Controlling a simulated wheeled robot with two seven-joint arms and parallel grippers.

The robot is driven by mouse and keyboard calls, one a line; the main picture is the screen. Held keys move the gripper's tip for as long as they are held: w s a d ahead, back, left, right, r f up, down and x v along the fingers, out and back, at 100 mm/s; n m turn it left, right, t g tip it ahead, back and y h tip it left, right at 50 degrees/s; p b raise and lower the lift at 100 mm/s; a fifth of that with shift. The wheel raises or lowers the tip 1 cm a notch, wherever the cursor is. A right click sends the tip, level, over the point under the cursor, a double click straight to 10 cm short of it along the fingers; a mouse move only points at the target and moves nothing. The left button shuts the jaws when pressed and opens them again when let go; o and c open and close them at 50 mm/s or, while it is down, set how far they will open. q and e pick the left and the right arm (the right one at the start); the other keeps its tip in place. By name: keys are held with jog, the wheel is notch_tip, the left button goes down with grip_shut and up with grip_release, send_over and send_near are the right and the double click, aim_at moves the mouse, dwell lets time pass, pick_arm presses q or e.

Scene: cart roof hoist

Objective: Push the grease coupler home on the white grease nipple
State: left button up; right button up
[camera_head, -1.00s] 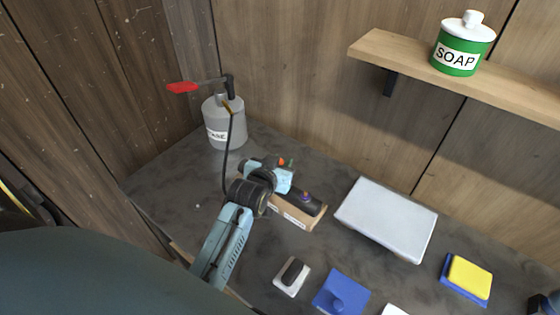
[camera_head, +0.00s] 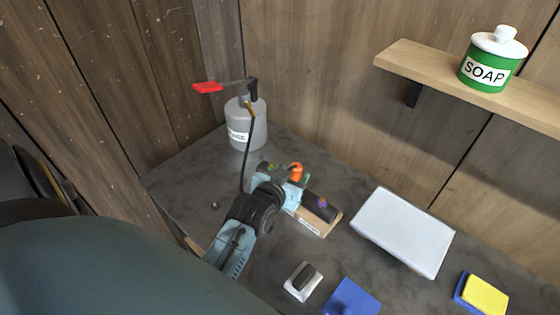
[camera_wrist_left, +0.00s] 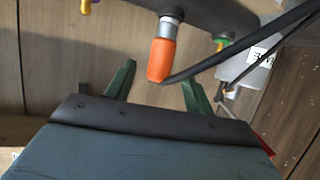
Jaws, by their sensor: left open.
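The orange grease coupler (camera_head: 297,172) stands upright on top of the dark bar (camera_head: 318,207), which lies on a labelled wooden block (camera_head: 312,223). A black hose runs from the coupler to the grey grease can (camera_head: 246,122). In the left wrist view the coupler (camera_wrist_left: 161,61) meets the bar through a pale grey collar (camera_wrist_left: 171,18). The white nipple cannot be told apart there. My left gripper (camera_head: 291,176) is open at the coupler; in the left wrist view its green fingers (camera_wrist_left: 158,78) lie either side of the coupler's end. My right gripper is out of view.
A purple nipple (camera_head: 322,203) shows on the bar's right part. A white box (camera_head: 405,232), a black-and-white item (camera_head: 304,281), a blue item (camera_head: 350,298) and a yellow sponge (camera_head: 485,295) lie on the bench. A shelf with a soap jar (camera_head: 492,62) overhangs the back.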

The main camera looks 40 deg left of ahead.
pick_arm(q)
jog(key=v, duration=0.8)
jog(key=shift+p, duration=0.3)
